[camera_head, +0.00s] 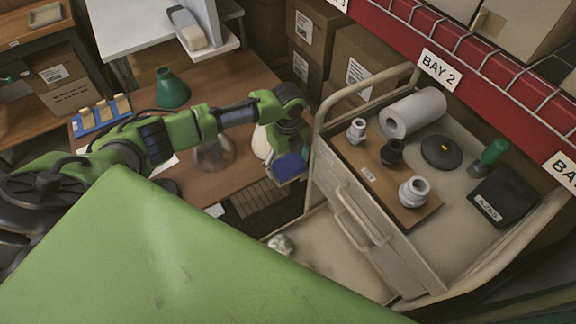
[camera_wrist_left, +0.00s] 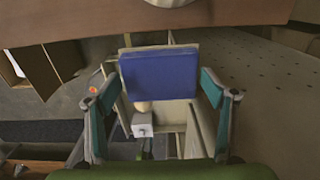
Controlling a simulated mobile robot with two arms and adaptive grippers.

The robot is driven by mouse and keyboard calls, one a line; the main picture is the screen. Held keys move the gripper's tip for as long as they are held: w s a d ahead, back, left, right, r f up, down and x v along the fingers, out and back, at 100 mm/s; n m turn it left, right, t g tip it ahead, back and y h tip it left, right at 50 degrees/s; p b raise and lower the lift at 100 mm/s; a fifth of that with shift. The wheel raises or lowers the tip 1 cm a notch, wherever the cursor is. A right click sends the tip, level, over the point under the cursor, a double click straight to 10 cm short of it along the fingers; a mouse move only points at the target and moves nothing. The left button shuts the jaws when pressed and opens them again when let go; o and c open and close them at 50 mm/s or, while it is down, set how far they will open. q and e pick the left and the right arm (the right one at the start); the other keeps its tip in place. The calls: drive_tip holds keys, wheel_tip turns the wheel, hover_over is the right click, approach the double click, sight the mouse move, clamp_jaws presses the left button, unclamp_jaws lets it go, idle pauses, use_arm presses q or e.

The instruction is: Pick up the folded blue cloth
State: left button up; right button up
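In the left wrist view the cloth (camera_wrist_left: 160,74) is a blue block in the middle, just beyond and between my fingers. My left gripper (camera_head: 290,148) is directly above the cloth and partly hides it in the head view. In the left wrist view my left gripper (camera_wrist_left: 158,108) has its teal-padded fingers wide apart, with a visible gap to the left of the cloth. My right gripper is not in view.
A beige cart (camera_head: 345,225) stands close to the right, with its handle near my left gripper. A white roll (camera_head: 413,112) lies on the cart.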

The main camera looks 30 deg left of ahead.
use_arm(q)
drive_tip(key=c, duration=0.4)
drive_tip(key=shift+c, duration=0.2)
drive_tip(key=shift+r, duration=0.15)
drive_tip(key=shift+r+b, duration=0.5)
drive_tip(key=shift+r, duration=0.1)
drive_tip(key=shift+w+r+b, duration=0.15)
drive_tip(key=shift+r+b, duration=0.25)
drive_tip(key=shift+r, duration=0.3)
drive_tip(key=s+d+r+b, duration=0.1)
drive_tip(key=s+d+r, duration=0.1)
drive_tip(key=s+r, duration=0.3)
drive_tip(key=s+d+r+b, duration=0.1)
drive_tip(key=s+d+r, duration=0.1)
drive_tip(key=s+r, duration=0.3)
drive_tip(key=s, duration=0.3)
drive_tip(key=shift+s+d, duration=0.25)
drive_tip(key=shift+r, duration=0.1)
